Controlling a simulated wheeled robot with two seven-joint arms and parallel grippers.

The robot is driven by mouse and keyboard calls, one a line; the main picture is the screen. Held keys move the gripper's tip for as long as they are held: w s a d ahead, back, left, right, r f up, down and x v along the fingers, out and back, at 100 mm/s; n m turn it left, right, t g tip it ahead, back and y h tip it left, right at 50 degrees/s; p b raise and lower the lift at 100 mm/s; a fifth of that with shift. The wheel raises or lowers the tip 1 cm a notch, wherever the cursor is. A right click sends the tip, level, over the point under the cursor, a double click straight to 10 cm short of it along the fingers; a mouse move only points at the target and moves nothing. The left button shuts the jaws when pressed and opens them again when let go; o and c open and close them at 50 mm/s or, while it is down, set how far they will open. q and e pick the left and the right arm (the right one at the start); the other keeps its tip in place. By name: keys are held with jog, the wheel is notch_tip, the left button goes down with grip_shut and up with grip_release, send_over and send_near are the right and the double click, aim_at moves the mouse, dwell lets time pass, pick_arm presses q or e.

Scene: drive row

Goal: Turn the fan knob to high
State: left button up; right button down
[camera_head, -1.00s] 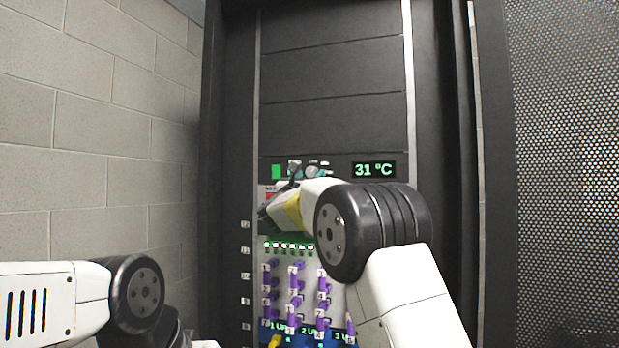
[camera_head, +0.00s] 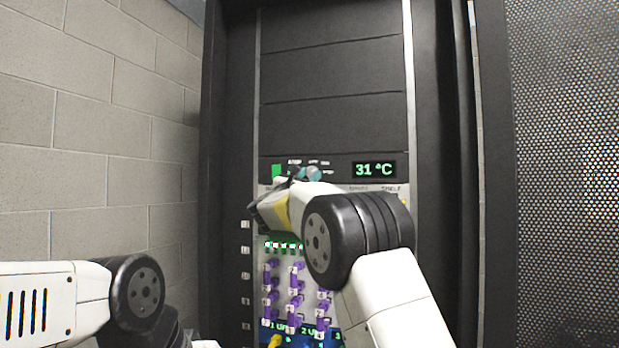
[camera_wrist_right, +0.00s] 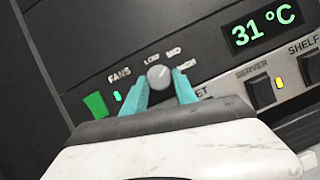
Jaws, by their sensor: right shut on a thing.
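The fan knob is a small round grey knob (camera_wrist_right: 159,76) on the dark panel, with the labels FANS, LOW, MID and HIGH around it in the right wrist view. My right gripper (camera_wrist_right: 160,92) has its teal fingers on either side of the knob and is shut on it. The knob's pointer is too small to read surely. In the head view my right gripper (camera_head: 304,173) is at the panel, partly hidden by its own wrist. My left arm shows at the lower left of the head view, but its gripper is not visible.
A lit display (camera_head: 374,169) reads 31 °C, right of the knob. SERVER (camera_wrist_right: 262,93) and SHELF (camera_wrist_right: 309,66) switches sit to the right. Purple plugs (camera_head: 296,285) fill the rack below. A block wall (camera_head: 100,130) stands left.

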jog(key=m+g+h, duration=0.1)
jog(key=m, duration=0.2)
jog(key=m+g+h, duration=0.1)
jog(key=m, duration=0.1)
jog(key=m+g+h, duration=0.1)
jog(key=m, duration=0.2)
jog(key=shift+w+a+r+m, duration=0.1)
jog(key=shift+a+m, duration=0.2)
jog(key=c, duration=1)
grip_release()
jog(key=shift+o, duration=0.2)
jog(key=v, duration=0.7)
jog(key=shift+s+a, duration=0.25)
jog(key=shift+s, duration=0.1)
jog(key=shift+d, duration=0.1)
